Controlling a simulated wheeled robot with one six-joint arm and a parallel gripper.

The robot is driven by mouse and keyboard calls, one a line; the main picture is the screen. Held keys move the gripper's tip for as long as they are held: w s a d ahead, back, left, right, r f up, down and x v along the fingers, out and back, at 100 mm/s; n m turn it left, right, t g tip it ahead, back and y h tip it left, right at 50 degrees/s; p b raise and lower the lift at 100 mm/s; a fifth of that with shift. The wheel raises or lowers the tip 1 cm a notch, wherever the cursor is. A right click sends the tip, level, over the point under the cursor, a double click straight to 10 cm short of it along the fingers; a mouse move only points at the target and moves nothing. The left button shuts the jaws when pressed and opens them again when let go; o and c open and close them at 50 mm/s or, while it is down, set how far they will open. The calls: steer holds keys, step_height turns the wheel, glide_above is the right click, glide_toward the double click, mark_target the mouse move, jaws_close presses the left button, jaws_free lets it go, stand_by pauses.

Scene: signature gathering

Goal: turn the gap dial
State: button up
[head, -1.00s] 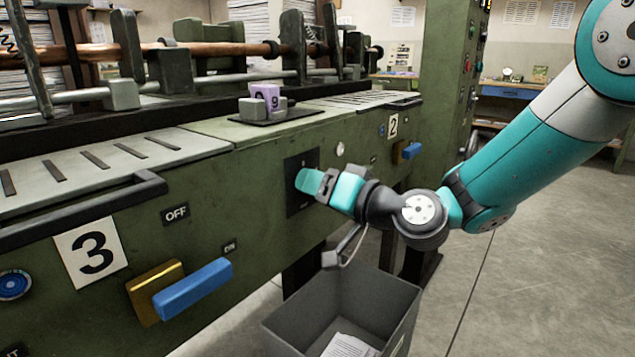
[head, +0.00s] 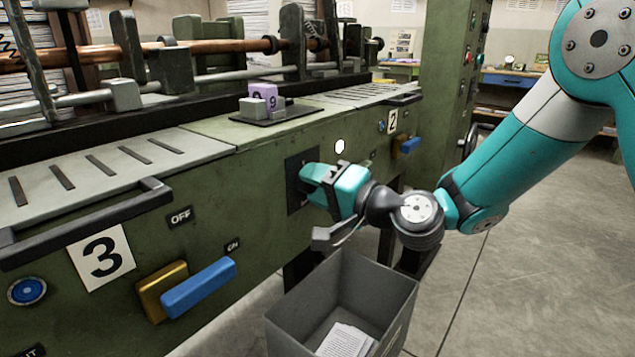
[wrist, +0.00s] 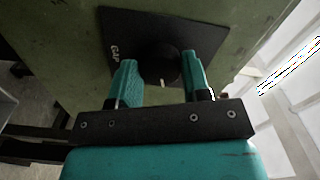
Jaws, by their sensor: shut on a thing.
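The gap dial (wrist: 160,62) is a round black knob with a white mark, on a dark square plate (wrist: 208,38) lettered "GAP". The plate (head: 293,190) is on the front of the green machine in the head view. My gripper (wrist: 160,78) has one teal finger on each side of the knob and is shut on it. In the wrist view the plate looks tilted relative to the fingers. In the head view my gripper (head: 304,183) reaches the plate from the right and hides the dial.
A grey bin (head: 345,285) with papers stands below my gripper. Open floor (head: 530,270) lies at the right.

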stand_by(0.3)
steer(key=o, duration=0.9)
steer(key=shift+d, duration=0.1)
steer(key=b+v, duration=1)
steer(key=v, duration=0.7)
steer(key=shift+s+d+f, duration=0.1)
steer(key=shift+s, duration=0.1)
